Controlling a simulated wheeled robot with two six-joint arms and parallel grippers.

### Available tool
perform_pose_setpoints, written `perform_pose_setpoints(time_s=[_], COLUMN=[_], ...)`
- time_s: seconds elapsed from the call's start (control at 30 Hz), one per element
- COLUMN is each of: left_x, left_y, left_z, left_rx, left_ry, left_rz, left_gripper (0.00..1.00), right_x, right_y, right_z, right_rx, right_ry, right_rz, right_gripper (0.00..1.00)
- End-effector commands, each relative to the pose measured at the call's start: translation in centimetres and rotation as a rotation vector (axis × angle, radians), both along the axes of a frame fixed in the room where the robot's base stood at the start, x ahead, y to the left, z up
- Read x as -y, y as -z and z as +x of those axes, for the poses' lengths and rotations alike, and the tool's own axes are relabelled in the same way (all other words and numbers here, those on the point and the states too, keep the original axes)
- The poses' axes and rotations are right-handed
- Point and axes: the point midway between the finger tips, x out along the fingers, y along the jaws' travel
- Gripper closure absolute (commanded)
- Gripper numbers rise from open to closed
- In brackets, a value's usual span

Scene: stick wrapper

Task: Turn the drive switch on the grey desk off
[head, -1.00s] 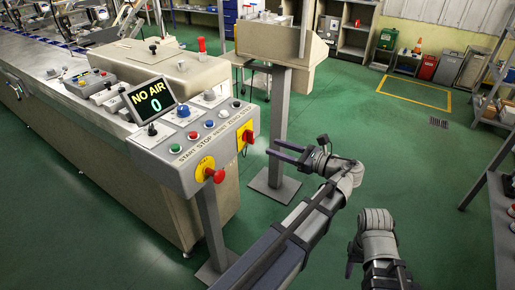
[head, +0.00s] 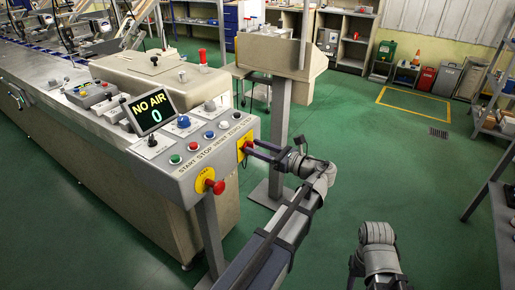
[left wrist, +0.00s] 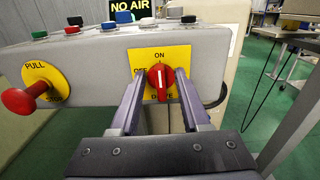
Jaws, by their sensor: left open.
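The drive switch (left wrist: 161,76) is a red rotary knob on a yellow plate (left wrist: 142,57) marked ON at the top, OFF at the left and DRIVE below. Its white line stands roughly upright. In the head view the drive switch (head: 246,144) sits on the right front of the grey desk (head: 180,178), mostly hidden by my gripper. My left gripper (head: 251,148) is open, with its fingertips at the switch. In the left wrist view the gripper (left wrist: 159,80) has one finger on each side of the knob; contact is not clear. My right gripper is not visible.
A red PULL/STOP mushroom button (head: 215,186) sticks out left of the switch; it also shows in the left wrist view (left wrist: 20,100). Coloured buttons (head: 192,146) and a NO AIR display (head: 150,110) are on the desk top. A grey post (head: 279,110) stands behind my gripper. Green floor at right is open.

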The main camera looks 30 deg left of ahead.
Motion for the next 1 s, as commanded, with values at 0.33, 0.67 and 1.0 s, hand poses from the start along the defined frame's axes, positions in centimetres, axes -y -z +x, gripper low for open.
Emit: perform_pose_setpoints(time_s=[0.33,0.67,1.0], left_x=[-0.08,-0.06,-0.06], left_y=[0.01,0.01,0.01], left_z=[0.02,0.02,0.01], left_rx=[0.0,0.0,0.0], left_ry=[0.001,0.001,0.001], left_rz=[0.0,0.0,0.0], left_gripper=[0.63,1.0,1.0], right_x=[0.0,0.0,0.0], right_y=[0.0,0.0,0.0], right_z=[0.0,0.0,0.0], right_rx=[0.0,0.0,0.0], right_ry=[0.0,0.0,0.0], right_rz=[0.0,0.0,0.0], right_gripper=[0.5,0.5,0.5])
